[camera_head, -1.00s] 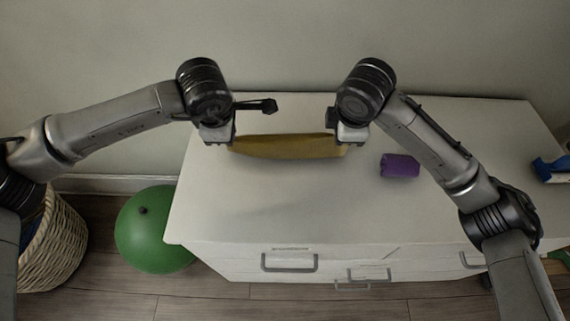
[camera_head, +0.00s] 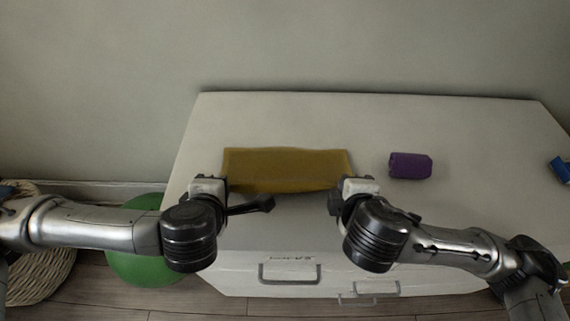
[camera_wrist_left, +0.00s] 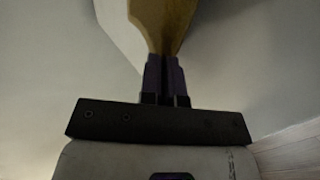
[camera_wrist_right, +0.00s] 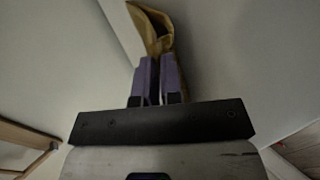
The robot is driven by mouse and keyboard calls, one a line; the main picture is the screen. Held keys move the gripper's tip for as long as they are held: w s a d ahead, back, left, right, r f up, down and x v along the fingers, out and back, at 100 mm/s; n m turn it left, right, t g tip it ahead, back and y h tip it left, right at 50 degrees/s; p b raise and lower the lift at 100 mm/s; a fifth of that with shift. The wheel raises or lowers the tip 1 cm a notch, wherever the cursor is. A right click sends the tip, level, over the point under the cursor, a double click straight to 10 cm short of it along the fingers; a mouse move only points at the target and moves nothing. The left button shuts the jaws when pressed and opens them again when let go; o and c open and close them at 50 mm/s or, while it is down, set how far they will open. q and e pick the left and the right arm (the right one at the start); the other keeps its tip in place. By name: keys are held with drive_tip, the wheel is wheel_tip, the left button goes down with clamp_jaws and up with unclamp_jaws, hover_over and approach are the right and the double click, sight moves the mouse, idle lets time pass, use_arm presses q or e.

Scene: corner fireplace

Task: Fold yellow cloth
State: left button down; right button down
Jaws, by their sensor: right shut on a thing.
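The yellow cloth (camera_head: 287,168) is spread as a wide band on the white chest's top, near its front edge. My left gripper (camera_head: 224,186) is at the cloth's near left corner, and in the left wrist view its fingers (camera_wrist_left: 166,72) are closed with the cloth (camera_wrist_left: 163,22) between them. My right gripper (camera_head: 346,184) is at the near right corner, and in the right wrist view its fingers (camera_wrist_right: 157,75) are shut on a bunched edge of the cloth (camera_wrist_right: 152,30). The cloth's near corners are partly hidden by the grippers.
The white chest of drawers (camera_head: 480,135) has a wall behind it. A purple roll (camera_head: 410,166) lies right of the cloth, and a blue object (camera_head: 562,168) is at the right edge. A green ball (camera_head: 145,270) and wicker basket (camera_head: 50,275) stand on the floor at left.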

use_arm(q)
drive_tip(key=shift+s+f, duration=0.2)
drive_tip(key=shift+s, duration=0.05)
use_arm(e)
drive_tip(key=shift+s+f, duration=0.2)
drive_tip(key=shift+s, duration=0.05)
use_arm(q)
drive_tip(key=c, duration=1)
unclamp_jaws()
use_arm(e)
drive_tip(key=c, duration=1)
unclamp_jaws()
use_arm(q)
drive_tip(key=s+r, duration=0.4)
drive_tip(key=r, duration=0.5)
use_arm(e)
drive_tip(key=s+r, duration=0.4)
drive_tip(key=r, duration=0.5)
use_arm(q)
drive_tip(key=shift+a, duration=0.1)
use_arm(e)
drive_tip(key=shift+a, duration=0.1)
